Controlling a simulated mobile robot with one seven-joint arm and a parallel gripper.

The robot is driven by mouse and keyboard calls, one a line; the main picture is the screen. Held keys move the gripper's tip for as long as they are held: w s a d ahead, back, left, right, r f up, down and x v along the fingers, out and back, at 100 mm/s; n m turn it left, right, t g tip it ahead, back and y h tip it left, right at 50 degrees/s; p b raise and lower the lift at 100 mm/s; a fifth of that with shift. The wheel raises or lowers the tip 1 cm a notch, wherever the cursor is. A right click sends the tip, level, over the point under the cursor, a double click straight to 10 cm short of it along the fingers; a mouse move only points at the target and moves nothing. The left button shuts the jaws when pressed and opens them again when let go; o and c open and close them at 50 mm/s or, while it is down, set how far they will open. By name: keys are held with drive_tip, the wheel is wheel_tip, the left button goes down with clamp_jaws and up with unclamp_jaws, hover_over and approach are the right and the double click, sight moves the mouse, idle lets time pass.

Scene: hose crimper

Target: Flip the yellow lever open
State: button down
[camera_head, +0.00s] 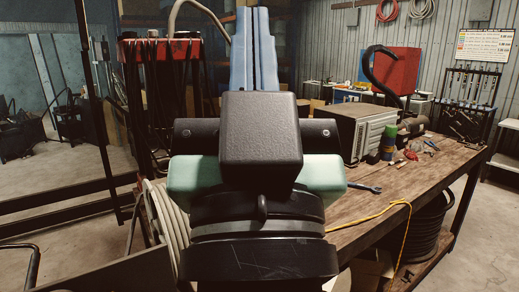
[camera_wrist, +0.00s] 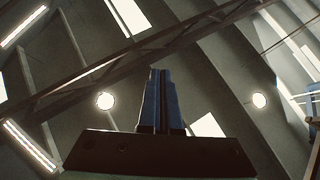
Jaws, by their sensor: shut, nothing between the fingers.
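My gripper (camera_head: 253,14) points straight up in the head view, in front of my dark wrist housing, with its two long blue fingers side by side. It is shut and holds nothing. In the wrist view its fingers (camera_wrist: 160,74) are together against the ceiling, with nothing at the tips. I cannot make out a yellow lever in either view. A grey boxy machine (camera_head: 360,130) stands on the workbench, right of my wrist and partly hidden by it; I cannot tell whether it is the hose crimper.
The wooden workbench (camera_head: 425,170) runs along the right, with a yellow cord (camera_head: 372,218), a wrench (camera_head: 364,187) and small tools on it. A red-topped rack (camera_head: 160,48) with dark hoses stands at the left.

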drive_tip(key=w+a+f+g+y+p, duration=0.2)
drive_tip(key=w+f+g+y, duration=0.15)
drive_tip(key=w+f, duration=0.45)
drive_tip(key=w+a+f+g+y+p, duration=0.1)
drive_tip(key=w+a+f+g+y, duration=0.3)
drive_tip(key=f, duration=0.8)
drive_tip(key=s+a+f+m+g+y+p, duration=0.1)
drive_tip(key=s+f+m+g+y+p, duration=0.2)
drive_tip(key=f, duration=0.8)
drive_tip(key=s+a+f+m+g+y, duration=0.1)
drive_tip(key=s+a+f+m+g, duration=0.15)
drive_tip(key=s+f+g, duration=0.6)
drive_tip(key=w+a+f+t+p, duration=0.4)
drive_tip(key=w+a, duration=0.3)
drive_tip(key=a, duration=0.2)
drive_tip(key=shift+a+f+p, duration=0.3)
drive_tip(key=shift+p, duration=0.1)
drive_tip(key=shift+w+y, duration=0.1)
drive_tip(key=shift+y, duration=0.15)
